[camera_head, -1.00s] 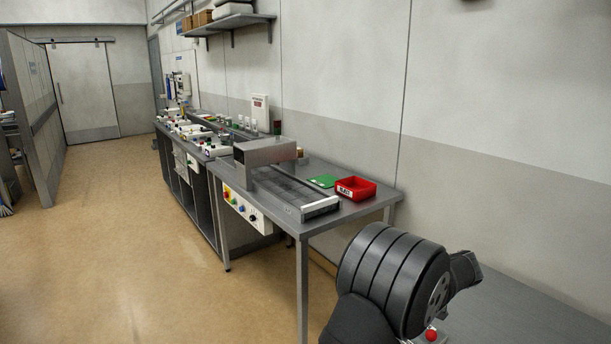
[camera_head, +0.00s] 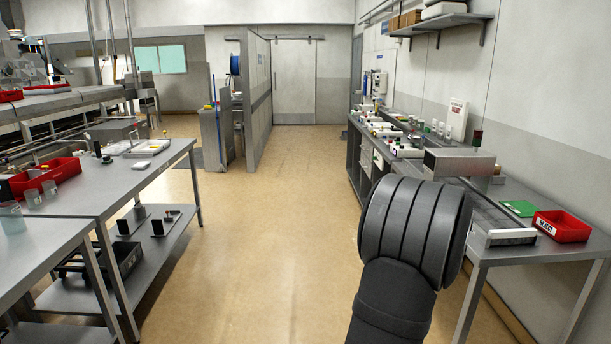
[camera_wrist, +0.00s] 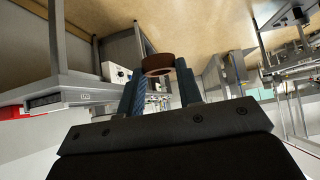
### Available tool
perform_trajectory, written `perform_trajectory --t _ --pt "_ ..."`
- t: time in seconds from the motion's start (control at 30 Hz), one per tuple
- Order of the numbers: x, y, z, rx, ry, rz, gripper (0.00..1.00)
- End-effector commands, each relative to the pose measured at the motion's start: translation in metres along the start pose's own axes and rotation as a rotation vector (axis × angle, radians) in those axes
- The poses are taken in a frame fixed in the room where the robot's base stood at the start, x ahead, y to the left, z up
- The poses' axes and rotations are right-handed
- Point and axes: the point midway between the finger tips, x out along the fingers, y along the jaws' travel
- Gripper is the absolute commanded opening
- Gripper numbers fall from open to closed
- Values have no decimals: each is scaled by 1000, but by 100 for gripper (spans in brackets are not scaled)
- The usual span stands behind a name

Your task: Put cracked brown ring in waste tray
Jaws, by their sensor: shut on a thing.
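The brown ring (camera_wrist: 157,64) is held between the two fingertips of my gripper (camera_wrist: 158,74) in the wrist view. The fingers are shut on it and it is clear of any surface. Any crack in it is too small to make out. A red tray (camera_head: 562,228) with a white label stands on the right bench in the head view; the label is too small to read surely, so I cannot tell if it is the waste tray. My gripper and the ring do not show in the head view, where my dark arm fills the lower right.
A green plate (camera_head: 520,208) and a grey hood (camera_head: 459,162) over a conveyor are on the right bench. A steel table (camera_head: 120,190) stands at left, with a red bin (camera_head: 46,176) on it. The floor (camera_head: 270,230) between is clear.

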Motion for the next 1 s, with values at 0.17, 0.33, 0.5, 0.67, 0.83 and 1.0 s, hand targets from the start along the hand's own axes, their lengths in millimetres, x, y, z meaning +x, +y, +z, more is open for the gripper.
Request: perform_trajectory --t 0.17,0.33,0.5,0.67,0.83,1.0 --pt "11 -93 -7 -70 -2 -70 8" --pt "12 -174 -4 -131 -1 -131 8" --pt "7 -243 8 -185 -1 -185 8" --pt "1 -284 18 -219 -1 -218 8" --pt "-3 -301 23 -233 0 -232 8" --pt "-3 -302 24 -233 0 -233 8"
